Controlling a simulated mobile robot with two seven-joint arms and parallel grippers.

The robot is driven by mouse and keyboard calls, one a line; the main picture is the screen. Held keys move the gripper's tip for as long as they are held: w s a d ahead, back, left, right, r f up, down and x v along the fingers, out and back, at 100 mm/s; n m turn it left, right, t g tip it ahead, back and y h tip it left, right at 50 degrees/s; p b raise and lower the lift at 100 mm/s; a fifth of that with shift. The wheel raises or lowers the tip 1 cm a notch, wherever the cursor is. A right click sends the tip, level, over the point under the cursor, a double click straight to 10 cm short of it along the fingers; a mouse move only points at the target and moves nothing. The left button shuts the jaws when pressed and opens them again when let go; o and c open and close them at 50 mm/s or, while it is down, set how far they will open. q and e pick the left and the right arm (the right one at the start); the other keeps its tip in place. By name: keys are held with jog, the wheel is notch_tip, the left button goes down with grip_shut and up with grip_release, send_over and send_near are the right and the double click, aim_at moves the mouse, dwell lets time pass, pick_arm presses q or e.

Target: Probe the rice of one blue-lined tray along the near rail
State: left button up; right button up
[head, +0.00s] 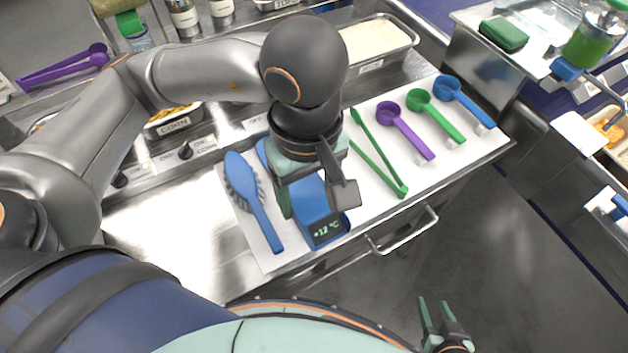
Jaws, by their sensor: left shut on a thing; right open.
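A blue probe thermometer (311,203) with a dark display reading about +12 °C is at the white mat's near side, below my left wrist. My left gripper (290,190), with green fingers, is shut on it. Its probe tip is hidden, and I cannot tell whether it touches the mat. A steel tray (413,38) of white, rice-like food stands at the back; no blue lining shows on it. My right gripper (440,316) is open and empty over the floor at the bottom right.
On the white mat (480,150) lie a blue brush (262,213), green tongs (378,160) and purple (405,130), green (436,116) and blue (464,99) scoops. A drawer handle (403,232) sticks out below. A corn tray (168,118) stands behind. Floor at lower right is clear.

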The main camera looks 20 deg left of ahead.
aim_at(309, 194)
pick_arm(q)
jog(key=shift+r+p, duration=1.1)
jog(key=shift+r, duration=1.55)
jog(key=shift+f, duration=0.1)
